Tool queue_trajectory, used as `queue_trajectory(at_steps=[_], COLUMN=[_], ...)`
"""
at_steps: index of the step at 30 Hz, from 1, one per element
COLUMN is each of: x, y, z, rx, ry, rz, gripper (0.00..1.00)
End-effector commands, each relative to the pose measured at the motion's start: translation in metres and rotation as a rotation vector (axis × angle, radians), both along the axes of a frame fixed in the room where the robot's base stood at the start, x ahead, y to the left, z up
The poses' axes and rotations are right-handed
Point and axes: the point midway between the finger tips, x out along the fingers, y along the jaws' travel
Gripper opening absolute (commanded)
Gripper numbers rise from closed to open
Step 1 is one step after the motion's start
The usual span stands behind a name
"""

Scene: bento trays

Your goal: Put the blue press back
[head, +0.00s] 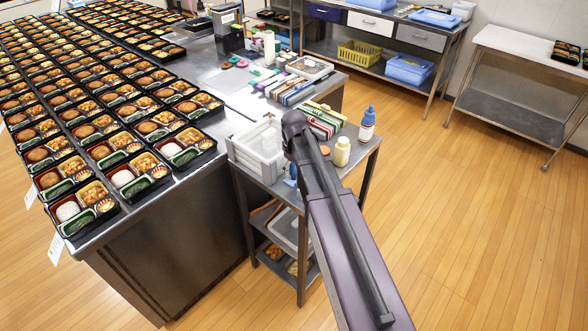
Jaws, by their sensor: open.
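A small blue object (291,171), which may be the blue press, shows on the small steel cart (262,172), just left of my arm. My arm hides part of it, and its shape is too small to make out. My arm reaches up from the bottom right over the cart, and its dark end (290,150) is above the cart top near the blue object. The fingers are mostly hidden and small. I see nothing held in them.
Bento trays (140,173) fill the large table at left. Colored pieces (236,63) lie near its right end.

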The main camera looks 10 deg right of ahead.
Motion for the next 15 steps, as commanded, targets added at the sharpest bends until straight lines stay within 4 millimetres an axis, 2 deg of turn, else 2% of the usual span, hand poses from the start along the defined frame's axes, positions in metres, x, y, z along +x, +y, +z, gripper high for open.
queue_trajectory(at_steps=[15], x=[0.0], y=[0.0], z=[0.034], rx=[0.0], ry=[0.0], rz=[0.0], gripper=[0.73])
